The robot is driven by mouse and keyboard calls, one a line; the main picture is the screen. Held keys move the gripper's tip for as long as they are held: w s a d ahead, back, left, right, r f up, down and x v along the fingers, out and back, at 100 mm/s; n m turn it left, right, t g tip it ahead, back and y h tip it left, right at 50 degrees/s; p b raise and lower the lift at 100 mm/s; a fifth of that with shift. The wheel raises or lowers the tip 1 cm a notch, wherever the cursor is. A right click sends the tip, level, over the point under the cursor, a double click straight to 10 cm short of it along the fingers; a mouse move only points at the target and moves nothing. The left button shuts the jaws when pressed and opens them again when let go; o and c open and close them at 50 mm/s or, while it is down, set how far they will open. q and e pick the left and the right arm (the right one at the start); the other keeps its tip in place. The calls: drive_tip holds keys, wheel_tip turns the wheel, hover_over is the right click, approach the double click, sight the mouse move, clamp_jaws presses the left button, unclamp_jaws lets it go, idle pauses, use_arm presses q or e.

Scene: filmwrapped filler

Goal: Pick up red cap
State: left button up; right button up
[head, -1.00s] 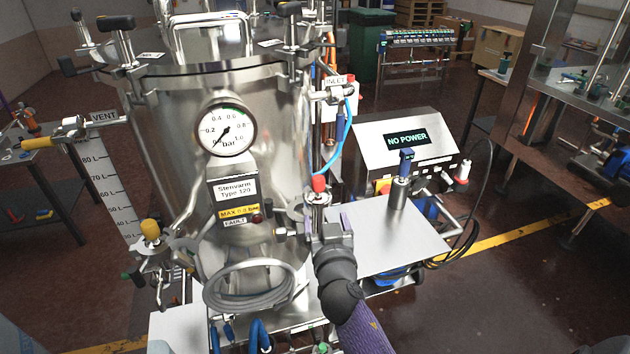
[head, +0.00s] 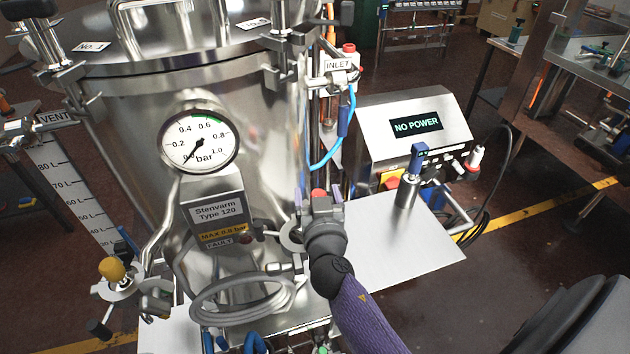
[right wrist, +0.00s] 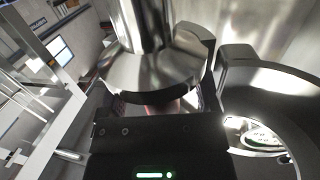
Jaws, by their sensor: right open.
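A small red cap (head: 319,193) shows at the front right of the steel tank, low beside its wall. My right gripper (head: 321,198) is at the cap, with its fingers apart and one on either side of it in the head view. Whether they touch the cap cannot be told. The gripper and wrist hide what is below the cap. My left gripper is not in view.
The steel tank (head: 262,110) with a pressure gauge (head: 199,140) stands close on the left. Another red-topped fitting is by the INLET label (head: 338,64). A metal shelf (head: 410,245) with a blue-handled post (head: 418,160) and a NO POWER box (head: 415,126) lies right.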

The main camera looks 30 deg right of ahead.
drive_tip(key=shift+w+d+f, duration=0.1)
drive_tip(key=shift+w+d, duration=0.15)
drive_tip(key=shift+w, duration=0.3)
drive_tip(key=shift+s+a, duration=0.15)
drive_tip(key=shift+s, duration=0.15)
drive_tip(key=shift+s+a+r, duration=0.1)
drive_tip(key=shift+s+r, duration=0.1)
drive_tip(key=shift+c, duration=0.8)
drive_tip(key=shift+w+f, duration=0.1)
drive_tip(key=shift+w, duration=0.1)
drive_tip(key=c, duration=0.5)
clamp_jaws()
